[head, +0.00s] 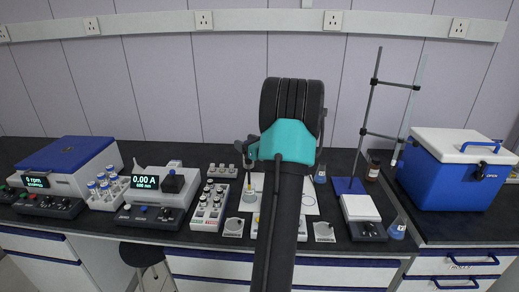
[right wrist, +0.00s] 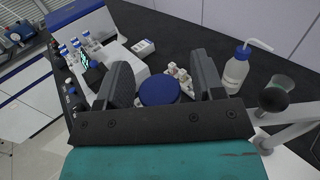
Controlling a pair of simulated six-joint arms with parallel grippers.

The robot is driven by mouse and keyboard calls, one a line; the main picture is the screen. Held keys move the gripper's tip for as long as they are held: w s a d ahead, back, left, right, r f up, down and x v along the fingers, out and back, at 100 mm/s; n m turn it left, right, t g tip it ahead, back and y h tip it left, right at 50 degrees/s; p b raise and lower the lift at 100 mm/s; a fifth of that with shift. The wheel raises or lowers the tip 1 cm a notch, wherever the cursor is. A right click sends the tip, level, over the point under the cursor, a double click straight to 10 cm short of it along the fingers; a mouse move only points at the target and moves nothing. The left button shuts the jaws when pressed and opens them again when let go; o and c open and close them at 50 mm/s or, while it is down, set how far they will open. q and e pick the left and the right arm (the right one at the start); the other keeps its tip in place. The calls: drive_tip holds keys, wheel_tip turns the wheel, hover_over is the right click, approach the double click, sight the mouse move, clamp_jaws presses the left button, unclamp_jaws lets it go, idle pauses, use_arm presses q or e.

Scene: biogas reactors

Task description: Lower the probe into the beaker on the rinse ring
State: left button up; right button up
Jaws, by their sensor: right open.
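My right gripper (right wrist: 162,66) is open in the right wrist view, one dark finger on each side of a round blue top (right wrist: 158,91). Whether this top belongs to the probe I cannot tell. In the head view my right arm covers the middle of the bench and much of a white board (head: 311,207). A ring outline shows on the board's right part; I cannot tell whether it is the rinse ring. A clear greenish vessel (right wrist: 285,84), perhaps the beaker, shows at the right of the right wrist view, partly hidden by a pale arm with a dark knob. My left gripper is not in view.
A blue-capped wash bottle (right wrist: 236,70) stands right of the fingers. The head view shows a retort stand (head: 370,110), a blue cool box (head: 455,180), a flask (head: 397,229), a photometer (head: 160,185) and a vial rack (head: 106,190). Dark bench shows between them.

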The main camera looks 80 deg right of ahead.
drive_tip(key=v, duration=1.7)
drive_tip(key=shift+r, duration=0.2)
drive_tip(key=x, duration=1.7)
drive_tip(key=shift+w, duration=0.2)
drive_tip(key=shift+d, duration=0.1)
